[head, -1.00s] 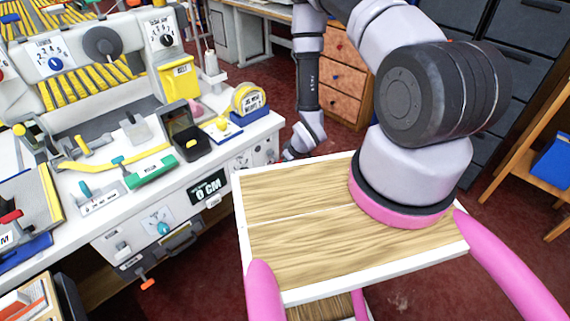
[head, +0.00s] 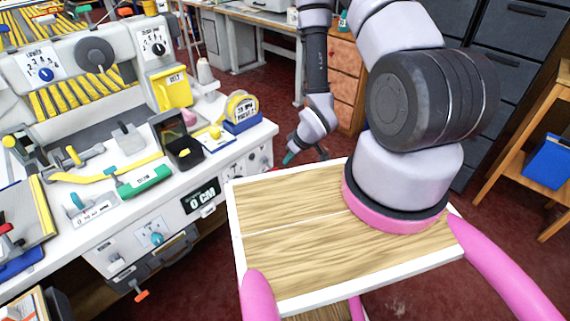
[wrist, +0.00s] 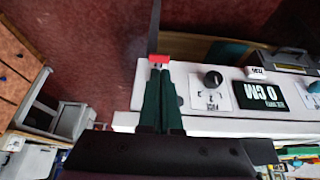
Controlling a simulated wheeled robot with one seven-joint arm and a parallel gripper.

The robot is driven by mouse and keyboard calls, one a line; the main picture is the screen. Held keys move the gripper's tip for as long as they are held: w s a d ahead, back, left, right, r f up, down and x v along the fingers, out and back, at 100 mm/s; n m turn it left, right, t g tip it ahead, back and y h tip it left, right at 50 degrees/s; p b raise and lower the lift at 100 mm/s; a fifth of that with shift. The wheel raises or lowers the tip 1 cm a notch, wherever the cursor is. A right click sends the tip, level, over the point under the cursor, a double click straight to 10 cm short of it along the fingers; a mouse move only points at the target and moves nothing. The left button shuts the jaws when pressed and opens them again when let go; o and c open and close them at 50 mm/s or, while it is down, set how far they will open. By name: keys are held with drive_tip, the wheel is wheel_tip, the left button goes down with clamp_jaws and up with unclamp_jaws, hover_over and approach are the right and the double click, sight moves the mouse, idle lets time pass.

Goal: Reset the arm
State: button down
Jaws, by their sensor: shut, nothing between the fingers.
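My arm hangs down at the back middle of the head view, and my gripper (head: 289,158) points down-left just beyond the wooden tray top. Its teal fingertips are small there. In the wrist view my gripper (wrist: 160,75) shows two dark green fingers pressed together, empty. A red block (wrist: 155,57) with a dark strip above it appears right at the fingertips; I cannot tell whether they touch. The white workbench (head: 225,150) is left of my gripper, with a gap of floor visible between them.
The wood-topped tray (head: 300,240) with a white rim is in front. The bench holds a yellow bin (head: 172,90), a tape dispenser (head: 241,108), a green-based tool (head: 145,180) and a 0 CM display (head: 201,196). Wooden drawers (head: 345,85) stand behind. Red floor lies open between.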

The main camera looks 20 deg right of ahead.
drive_tip(key=shift+r, duration=0.15)
idle(0.3)
drive_tip(key=w+d+r+m+t+h, duration=0.1)
drive_tip(key=w+d+r, duration=0.1)
drive_tip(key=w+r, duration=0.35)
drive_tip(key=w+d+r+m, duration=0.1)
drive_tip(key=w+d+r, duration=0.1)
drive_tip(key=r, duration=0.7)
wheel_tip(320, 180, up, 17)
drive_tip(key=d+m+h, duration=0.1)
drive_tip(key=d+m, duration=0.1)
drive_tip(key=m, duration=0.1)
drive_tip(key=s+a+r+m+t+y, duration=0.1)
drive_tip(key=s+r+m, duration=0.4)
drive_tip(key=s+r, duration=1.4)
wheel_tip(320, 180, up, 4)
drive_tip(key=shift+s+a+t, duration=0.3)
drive_tip(key=shift+s+a, duration=0.05)
